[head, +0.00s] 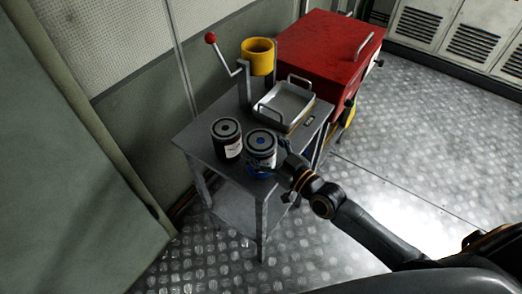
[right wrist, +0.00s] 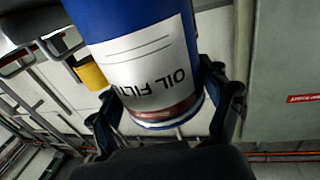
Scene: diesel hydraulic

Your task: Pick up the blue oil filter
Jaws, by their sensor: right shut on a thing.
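The blue oil filter (head: 261,145) is a cylinder with a dark top and a pale label, at the front of the small grey table. In the right wrist view the blue oil filter (right wrist: 140,60) fills the middle, with "OIL FILT" readable on its white label. My right gripper (head: 276,160) reaches it from the right and is shut on it. In the right wrist view its fingers (right wrist: 168,105) sit on both sides of the filter. I cannot tell whether the filter's base touches the table. My left gripper is out of view.
A black filter (head: 227,148) stands close to the left on the grey table (head: 197,139). Behind are a metal tray (head: 284,106), a yellow cup (head: 258,62) and a red-knobbed crank (head: 211,38). A red cabinet (head: 325,55) stands at the back right. The floor at right is clear.

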